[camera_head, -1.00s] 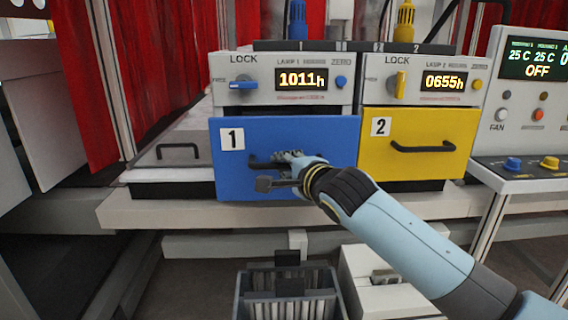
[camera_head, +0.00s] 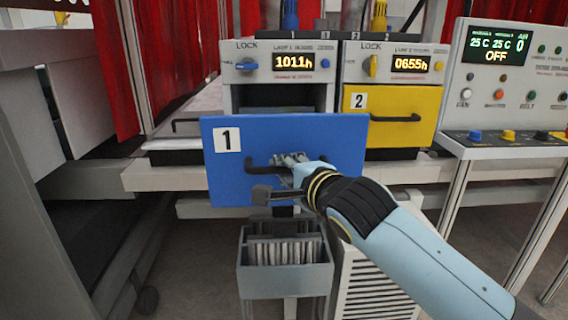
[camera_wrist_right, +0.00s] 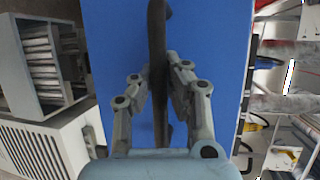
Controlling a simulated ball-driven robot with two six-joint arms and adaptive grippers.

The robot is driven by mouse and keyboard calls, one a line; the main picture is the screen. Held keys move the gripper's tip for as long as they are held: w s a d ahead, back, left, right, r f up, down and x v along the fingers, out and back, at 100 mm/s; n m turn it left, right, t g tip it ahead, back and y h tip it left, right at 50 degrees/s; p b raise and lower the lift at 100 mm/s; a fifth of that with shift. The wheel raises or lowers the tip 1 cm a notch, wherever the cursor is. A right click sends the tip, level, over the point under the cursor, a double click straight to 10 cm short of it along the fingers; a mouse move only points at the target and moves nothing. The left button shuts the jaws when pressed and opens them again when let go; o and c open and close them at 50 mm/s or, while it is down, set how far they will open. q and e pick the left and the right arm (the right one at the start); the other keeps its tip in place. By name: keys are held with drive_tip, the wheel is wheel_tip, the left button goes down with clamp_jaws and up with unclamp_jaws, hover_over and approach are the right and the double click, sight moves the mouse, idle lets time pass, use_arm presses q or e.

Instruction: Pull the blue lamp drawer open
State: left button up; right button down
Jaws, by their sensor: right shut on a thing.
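The blue lamp drawer (camera_head: 283,138), marked 1, stands pulled out from its housing in the head view. A dark opening shows above and behind its front panel. Its black handle (camera_head: 262,163) is on the front; in the right wrist view the handle (camera_wrist_right: 157,60) runs up between the fingers. My right gripper (camera_head: 287,170) is shut on the handle, with one finger on each side of it in the wrist view (camera_wrist_right: 158,90). The gripper hides part of the handle. My left gripper is not in view.
The yellow drawer (camera_head: 388,120), marked 2, is closed to the right. A grey bin (camera_head: 285,282) with upright tubes stands below the blue drawer, beside a white vented box (camera_head: 375,290). A control panel (camera_head: 510,85) stands at the right.

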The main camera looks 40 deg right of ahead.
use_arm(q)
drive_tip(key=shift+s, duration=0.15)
use_arm(e)
drive_tip(key=shift+s+a+f, duration=0.2)
drive_tip(key=shift+s+a, duration=0.15)
drive_tip(key=shift+s, duration=0.35)
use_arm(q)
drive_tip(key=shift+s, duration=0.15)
use_arm(e)
drive_tip(key=c, duration=1.3)
unclamp_jaws()
drive_tip(key=shift+w+d, duration=0.1)
drive_tip(key=shift+r, duration=0.15)
drive_tip(key=v, duration=1.2)
